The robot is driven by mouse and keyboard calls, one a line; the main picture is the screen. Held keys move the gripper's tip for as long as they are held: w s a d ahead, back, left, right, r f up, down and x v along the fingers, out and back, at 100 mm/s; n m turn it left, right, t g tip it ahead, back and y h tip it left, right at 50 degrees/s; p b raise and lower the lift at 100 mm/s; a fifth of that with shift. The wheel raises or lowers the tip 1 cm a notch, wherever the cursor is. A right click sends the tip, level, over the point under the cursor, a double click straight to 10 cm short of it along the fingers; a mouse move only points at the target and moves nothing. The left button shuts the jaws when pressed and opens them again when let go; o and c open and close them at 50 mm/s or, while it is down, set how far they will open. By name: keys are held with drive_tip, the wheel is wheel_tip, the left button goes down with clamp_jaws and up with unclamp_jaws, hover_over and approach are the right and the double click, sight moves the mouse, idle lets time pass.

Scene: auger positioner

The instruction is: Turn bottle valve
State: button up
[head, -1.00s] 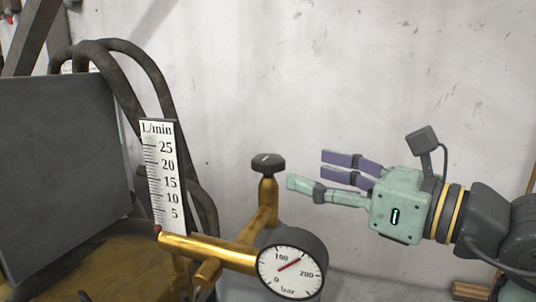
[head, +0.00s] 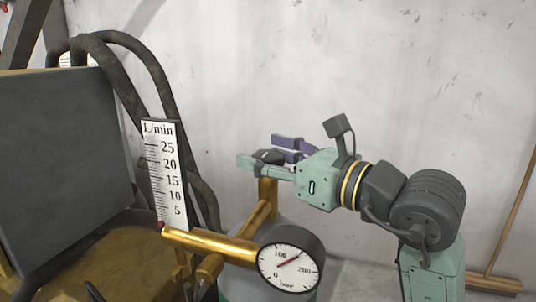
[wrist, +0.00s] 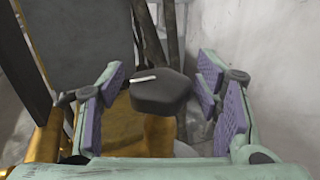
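The bottle valve is a dark knob with a white mark, on top of a brass stem (head: 267,190). In the head view the knob (head: 266,156) shows between the fingers of my gripper (head: 268,150). In the wrist view the knob (wrist: 162,92) sits between the purple finger pads of my gripper (wrist: 160,100). Gaps show on both sides of it, so my gripper is open around the knob and not closed on it. The far side of the knob is hidden.
A round pressure gauge (head: 290,266) and a brass pipe (head: 212,246) are below the valve. A L/min flow scale (head: 163,172) stands to the left, beside dark hoses (head: 130,82) and a grey panel (head: 62,160). A pale wall (head: 350,70) is behind.

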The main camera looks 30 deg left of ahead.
drive_tip(key=c, duration=1)
drive_tip(key=shift+g, duration=0.4)
drive_tip(key=n+g+b, duration=0.1)
drive_tip(key=n+g, duration=0.2)
drive_tip(key=g, duration=0.2)
drive_tip(key=shift+w+n, duration=0.1)
drive_tip(key=shift+n, duration=0.2)
drive_tip(key=n+g+h, duration=0.1)
drive_tip(key=n+g, duration=0.1)
drive_tip(key=g, duration=0.1)
drive_tip(key=n+g+h, duration=0.1)
drive_tip(key=n+g, duration=0.1)
drive_tip(key=g, duration=0.1)
drive_tip(key=shift+r+n+g+h, duration=0.1)
drive_tip(key=shift+n+g+h, duration=0.3)
drive_tip(key=n+g+h+p, duration=0.2)
drive_tip(key=n+g+h, duration=0.3)
drive_tip(key=h, duration=0.1)
drive_tip(key=shift+a+g, duration=0.1)
drive_tip(key=shift+g, duration=0.2)
drive_tip(key=shift+n+g+h+p, duration=0.8)
drive_tip(key=shift+n+h, duration=0.9)
drive_tip(key=shift+h, duration=0.9)
